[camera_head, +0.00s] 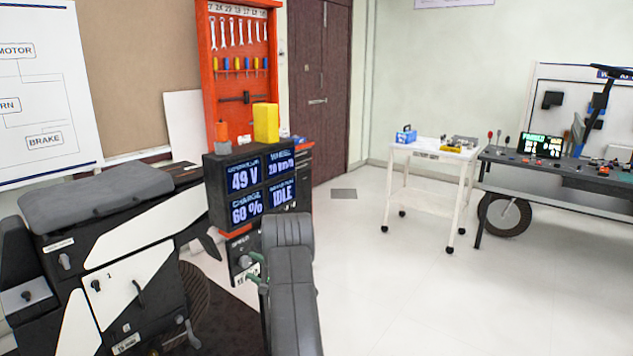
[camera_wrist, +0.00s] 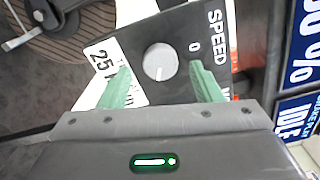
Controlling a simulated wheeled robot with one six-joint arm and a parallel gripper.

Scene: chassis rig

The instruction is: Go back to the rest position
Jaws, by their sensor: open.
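My gripper (camera_head: 253,268) is open, with its green fingers pointing at the speed panel (camera_head: 240,245) below the dark display. In the wrist view my gripper (camera_wrist: 162,88) has one finger on each side of a round grey-white knob (camera_wrist: 160,61). The knob stands on a dark panel marked SPEED, 0 and 25. There is a gap between the knob and each finger, and nothing is held. My grey arm hides part of the panel in the head view.
The display (camera_head: 250,188) shows 49 V, 60 % and IDLE. A black and white motorbike body (camera_head: 120,262) stands at the left, close to my arm. An orange tool board (camera_head: 238,70) rises behind. A white cart (camera_head: 432,152) and a workbench (camera_head: 560,170) stand right. Open floor lies between.

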